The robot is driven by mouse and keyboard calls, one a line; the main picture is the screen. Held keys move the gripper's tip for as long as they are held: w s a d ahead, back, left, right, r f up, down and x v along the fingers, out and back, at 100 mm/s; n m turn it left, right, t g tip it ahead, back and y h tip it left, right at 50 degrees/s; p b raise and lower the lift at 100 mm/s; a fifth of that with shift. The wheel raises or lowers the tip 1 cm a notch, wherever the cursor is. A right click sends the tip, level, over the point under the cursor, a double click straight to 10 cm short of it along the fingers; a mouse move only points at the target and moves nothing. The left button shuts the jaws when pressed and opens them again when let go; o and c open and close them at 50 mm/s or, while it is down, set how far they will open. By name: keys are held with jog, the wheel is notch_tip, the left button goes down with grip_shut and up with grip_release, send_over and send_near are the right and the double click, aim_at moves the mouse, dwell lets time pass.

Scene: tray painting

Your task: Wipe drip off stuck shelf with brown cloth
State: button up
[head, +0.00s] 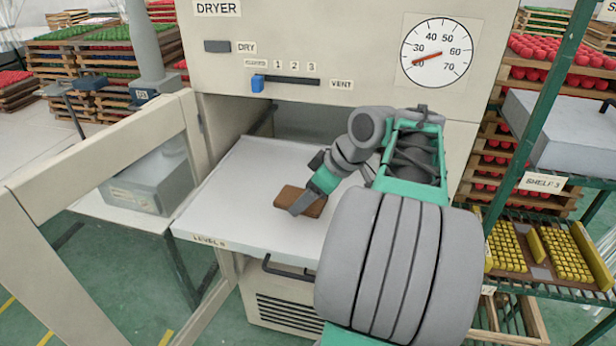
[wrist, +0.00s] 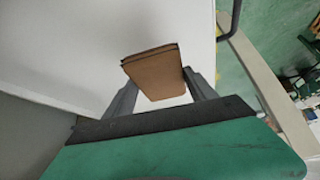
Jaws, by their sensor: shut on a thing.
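The brown cloth (head: 294,200) is a folded flat pad. My gripper (head: 300,210) is shut on it, over the white pulled-out shelf (head: 225,210) of the dryer. In the wrist view the cloth (wrist: 155,72) sits between the two fingers of my gripper (wrist: 158,92), with the shelf (wrist: 75,45) behind it. The cloth is at or just above the shelf surface; I cannot tell if it touches. No drip shows on the visible part of the shelf; my arm and the cloth hide some of it.
The dryer (head: 300,115) has its door (head: 100,150) swung open at the left. A handle (head: 285,270) sits below the shelf. A grey box (head: 150,182) stands on a side table. At the right, a green rack (head: 545,110) holds yellow pieces (head: 505,250).

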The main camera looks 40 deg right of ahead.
jog(key=shift+r+p, duration=1.05)
jog(key=shift+r, duration=0.45)
